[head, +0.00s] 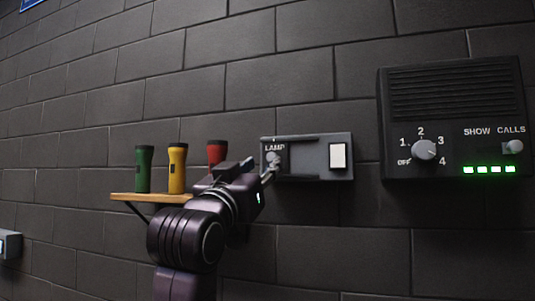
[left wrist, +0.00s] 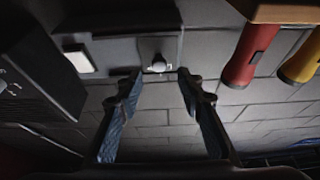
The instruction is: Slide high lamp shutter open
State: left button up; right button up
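The grey lamp box (head: 307,165) is mounted on the wall and marked LAMP. A small round knob (head: 272,159) sits at its left end, and a pale rectangular panel (head: 338,156) at its right end. In the left wrist view the knob (left wrist: 158,64) shows just ahead of and between the fingertips, with the pale panel (left wrist: 80,60) to its left. My left gripper (head: 259,170) is at the left end of the box. Its fingers (left wrist: 159,76) are spread, with a gap on each side of the knob. My right gripper is not in view.
A wooden shelf (head: 150,198) left of the box holds green (head: 144,168), yellow (head: 177,168) and red (head: 216,154) flashlights, close to my left arm. A black intercom panel (head: 455,115) with a dial (head: 424,150) and green lights is at the right. The wall below the box is bare.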

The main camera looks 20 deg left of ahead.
aim_at(271, 157)
pick_arm(q)
jog(key=p+x, duration=0.1)
jog(key=x, duration=0.3)
jog(key=shift+d+p, duration=0.1)
jog(key=shift+p, duration=0.3)
jog(key=shift+w+r, duration=0.15)
jog(key=shift+w, duration=0.25)
grip_shut()
